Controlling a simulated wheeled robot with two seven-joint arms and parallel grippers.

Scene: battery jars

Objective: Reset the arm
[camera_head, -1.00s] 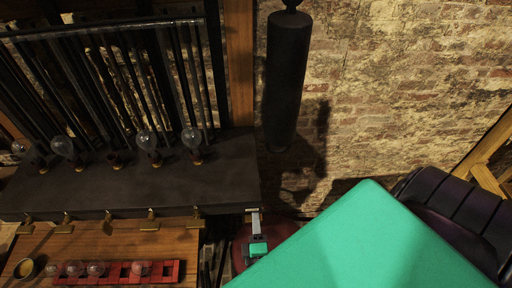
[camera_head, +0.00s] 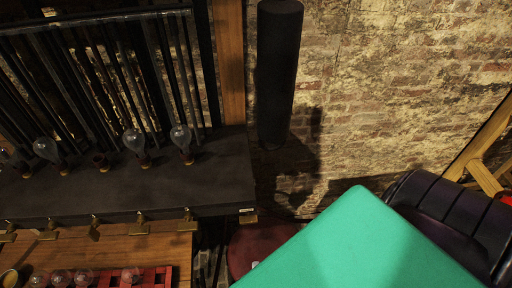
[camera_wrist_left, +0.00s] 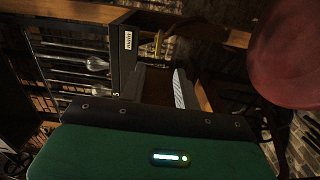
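My left gripper (camera_head: 255,265) shows only as a small pale tip at the bottom of the head view, beside a large green surface that hides much of the lower right. In the left wrist view, a dark green housing (camera_wrist_left: 90,155) with a lit indicator and a black plate fills the bottom. No held object shows. My right gripper is not in view.
Glass bulbs (camera_head: 181,137) stand on a dark shelf (camera_head: 215,175), with brass fittings along its front edge. Below it, a red rack (camera_head: 160,274) with clear bulbs sits on a wooden table (camera_head: 170,248). A dark red round seat (camera_head: 250,245) and a dark purple chair (camera_head: 425,195) are to the right.

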